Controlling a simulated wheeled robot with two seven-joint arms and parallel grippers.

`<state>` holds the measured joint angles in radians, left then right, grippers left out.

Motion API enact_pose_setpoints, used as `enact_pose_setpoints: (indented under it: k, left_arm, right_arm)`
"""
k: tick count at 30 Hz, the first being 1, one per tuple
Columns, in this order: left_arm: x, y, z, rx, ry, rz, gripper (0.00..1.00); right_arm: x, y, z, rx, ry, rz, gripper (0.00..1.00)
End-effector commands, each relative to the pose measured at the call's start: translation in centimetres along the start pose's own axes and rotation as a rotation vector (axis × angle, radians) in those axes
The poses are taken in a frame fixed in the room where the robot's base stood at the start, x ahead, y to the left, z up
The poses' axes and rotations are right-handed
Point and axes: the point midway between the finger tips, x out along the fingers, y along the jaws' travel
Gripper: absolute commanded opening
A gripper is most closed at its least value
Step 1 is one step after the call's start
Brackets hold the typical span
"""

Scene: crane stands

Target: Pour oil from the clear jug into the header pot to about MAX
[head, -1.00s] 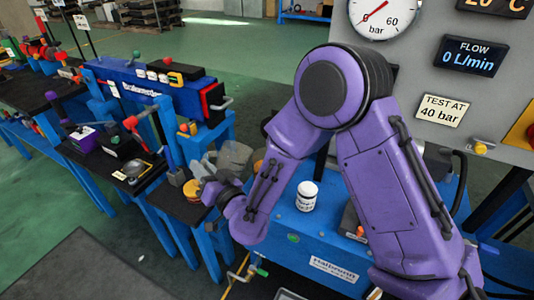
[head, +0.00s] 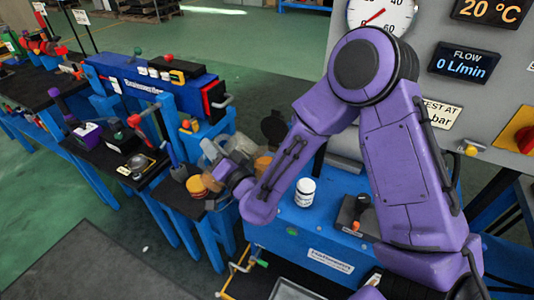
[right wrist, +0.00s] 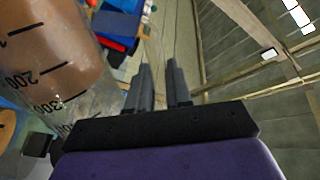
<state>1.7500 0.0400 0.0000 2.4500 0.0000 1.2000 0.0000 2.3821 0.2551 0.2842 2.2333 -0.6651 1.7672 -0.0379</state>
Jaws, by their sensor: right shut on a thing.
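The clear jug shows large at the left of the right wrist view (right wrist: 65,65), with black graduation marks and brown oil inside; its outline is slanted there. In the head view its clear wall (head: 241,147) shows faintly beside my right gripper (head: 214,160). My right gripper, also in the right wrist view (right wrist: 162,85), is shut on the jug; the grip point itself is hard to make out. I cannot clearly identify the header pot or its MAX mark. My left gripper is not in view.
An amber round thing (head: 262,166) and an orange stacked thing (head: 196,186) are near the gripper. A grey gauge panel (head: 400,90) rises behind my arm. Blue stands (head: 150,85) fill the left.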

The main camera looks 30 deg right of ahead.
Motion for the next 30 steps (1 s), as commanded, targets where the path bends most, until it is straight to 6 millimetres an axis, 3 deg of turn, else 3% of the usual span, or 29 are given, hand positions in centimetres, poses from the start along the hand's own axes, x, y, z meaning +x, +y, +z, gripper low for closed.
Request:
enact_pose_setpoints:
  k: [30]
  left_arm:
    - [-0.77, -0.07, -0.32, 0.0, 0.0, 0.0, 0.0]
  right_arm:
    - [0.11, -0.51, -0.92, 0.062, 0.01, -0.002, 0.0]
